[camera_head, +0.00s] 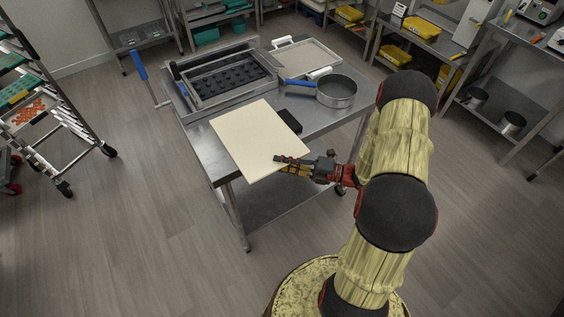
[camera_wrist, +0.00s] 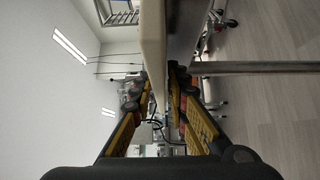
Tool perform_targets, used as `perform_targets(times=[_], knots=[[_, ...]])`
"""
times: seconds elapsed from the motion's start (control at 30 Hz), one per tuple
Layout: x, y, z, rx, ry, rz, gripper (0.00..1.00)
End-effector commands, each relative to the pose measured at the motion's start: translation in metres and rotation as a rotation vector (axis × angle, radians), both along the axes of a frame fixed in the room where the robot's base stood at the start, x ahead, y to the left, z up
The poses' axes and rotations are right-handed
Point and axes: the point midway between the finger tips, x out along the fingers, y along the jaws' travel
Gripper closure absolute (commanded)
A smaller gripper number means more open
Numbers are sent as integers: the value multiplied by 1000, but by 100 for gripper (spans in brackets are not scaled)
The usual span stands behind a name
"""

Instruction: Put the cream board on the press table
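The cream board (camera_head: 258,141) is a flat, pale rectangular panel. It lies over the near left part of the steel table and sticks out past its near edge. In the wrist view the board (camera_wrist: 152,35) shows edge-on as a pale strip running down between the fingers. My gripper (camera_head: 281,160) is at the board's near right edge, one finger over it and one under. In the wrist view my gripper's fingers (camera_wrist: 156,95) close in on both faces of the board. The steel table (camera_head: 325,124) is partly hidden by the board; whether they touch is unclear.
A black moulded tray in a metal frame (camera_head: 185,101) stands at the back of the table. A round pan (camera_head: 337,92) with a blue handle, a small black block (camera_head: 289,121) and a pale tray (camera_head: 312,57) are also there. A rack trolley (camera_head: 75,148) stands left.

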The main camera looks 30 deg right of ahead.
Motion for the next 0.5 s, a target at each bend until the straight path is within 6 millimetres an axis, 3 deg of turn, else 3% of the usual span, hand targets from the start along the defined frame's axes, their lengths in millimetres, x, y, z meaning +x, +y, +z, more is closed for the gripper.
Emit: perform_targets(times=[0.17, 0.5], knots=[[0, 0, 0, 0, 0, 0, 73], [0, 0, 3, -1, -1, 0, 73]])
